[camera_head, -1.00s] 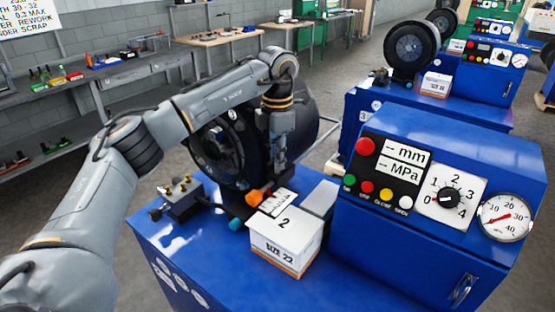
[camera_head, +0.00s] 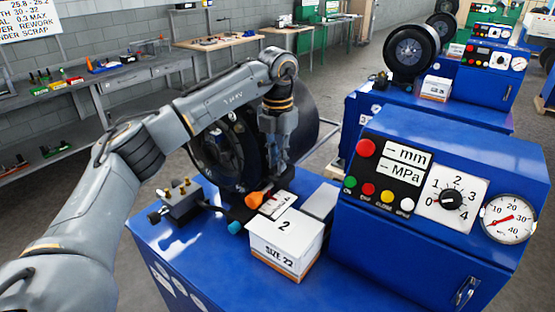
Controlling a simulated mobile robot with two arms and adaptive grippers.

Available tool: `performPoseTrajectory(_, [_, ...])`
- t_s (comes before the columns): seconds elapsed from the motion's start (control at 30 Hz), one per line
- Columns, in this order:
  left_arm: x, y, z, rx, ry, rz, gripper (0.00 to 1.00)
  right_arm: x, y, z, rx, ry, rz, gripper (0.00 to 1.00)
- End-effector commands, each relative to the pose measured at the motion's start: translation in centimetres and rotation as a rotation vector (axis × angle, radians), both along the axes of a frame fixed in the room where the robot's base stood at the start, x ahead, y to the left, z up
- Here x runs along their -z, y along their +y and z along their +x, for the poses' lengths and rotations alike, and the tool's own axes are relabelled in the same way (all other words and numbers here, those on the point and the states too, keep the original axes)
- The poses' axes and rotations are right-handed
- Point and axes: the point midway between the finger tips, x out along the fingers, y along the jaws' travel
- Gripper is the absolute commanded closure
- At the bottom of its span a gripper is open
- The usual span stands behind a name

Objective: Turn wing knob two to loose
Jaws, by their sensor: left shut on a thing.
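An orange wing knob (camera_head: 257,199) sits on the blue bench of the nearest crimper, behind the white box marked 2. A small white label plate with dark marks (camera_head: 279,204) lies just right of it. My left gripper (camera_head: 270,182) reaches down from above at the knob and is shut on it. The fingertips are dark and small, so the exact contact is hard to see. My right gripper is not in view.
The white SIZE 22 box (camera_head: 285,245) stands in front of the knob. A metal block with brass fittings (camera_head: 181,201) and a teal cap (camera_head: 235,227) are to the left.

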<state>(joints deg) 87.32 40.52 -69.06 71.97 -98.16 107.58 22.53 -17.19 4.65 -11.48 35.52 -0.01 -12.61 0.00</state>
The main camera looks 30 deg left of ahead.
Motion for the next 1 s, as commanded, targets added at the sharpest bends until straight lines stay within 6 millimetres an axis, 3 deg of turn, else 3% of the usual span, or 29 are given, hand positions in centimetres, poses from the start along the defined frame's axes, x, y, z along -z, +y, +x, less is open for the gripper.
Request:
performPoseTrajectory(0.37, [-0.1,0.0,0.1,-0.006,-0.003,0.000,1.00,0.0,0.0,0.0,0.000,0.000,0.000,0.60])
performPoseTrajectory(0.4, [-0.1,0.0,0.1,-0.006,-0.003,0.000,0.81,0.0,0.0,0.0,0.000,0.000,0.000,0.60])
performPoseTrajectory(0.5, [-0.1,0.0,0.0,-0.005,-0.003,0.000,0.66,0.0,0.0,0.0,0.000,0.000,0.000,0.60])
performPoseTrajectory(0.83, [-0.3,0.0,0.0,-0.004,-0.002,0.000,0.66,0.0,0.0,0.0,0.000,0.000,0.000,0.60])
performPoseTrajectory(1.0, [-2.6,0.0,0.1,-0.005,-0.005,-0.002,0.66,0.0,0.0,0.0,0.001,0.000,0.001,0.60])
